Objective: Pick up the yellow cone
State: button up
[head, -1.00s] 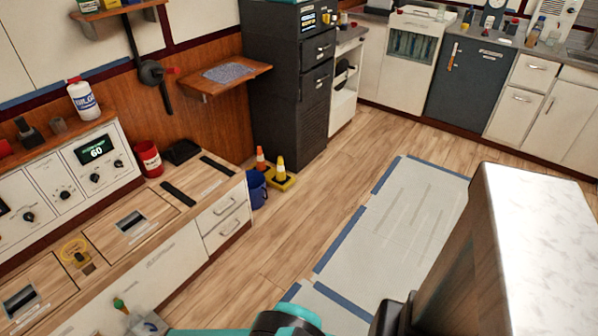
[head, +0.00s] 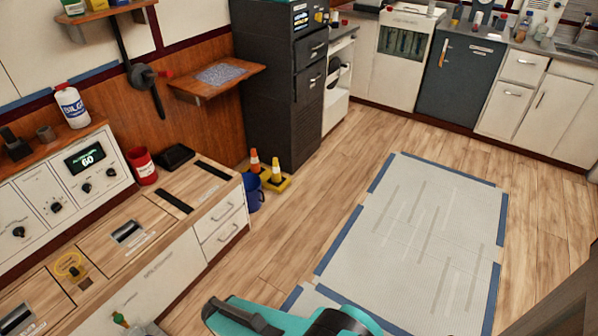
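The yellow cone (head: 277,172) stands upright on the floor beside the dark cabinet, near the far end of the left counter. It has a pale band and a yellow base. An orange cone (head: 255,160) with a white band stands just behind it to the left. Teal and black parts of my own arm show at the bottom edge of the head view, far from the cones. No gripper fingertips can be made out, and nothing touches the yellow cone.
A blue bucket (head: 253,192) stands close in front of the cones, against the left counter (head: 176,275). The dark cabinet (head: 280,100) rises behind them. Open wood floor (head: 280,240) and a pale mat with blue edges (head: 420,230) lie to the right.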

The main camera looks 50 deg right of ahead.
aim_at(277, 179)
jog(key=u, duration=0.55)
jog(key=k, duration=0.15)
jog(key=z, duration=2.05)
jog(key=k, duration=0.95)
jog(key=u, duration=0.2)
jog(key=i, duration=0.95)
jog(key=z, duration=0.05)
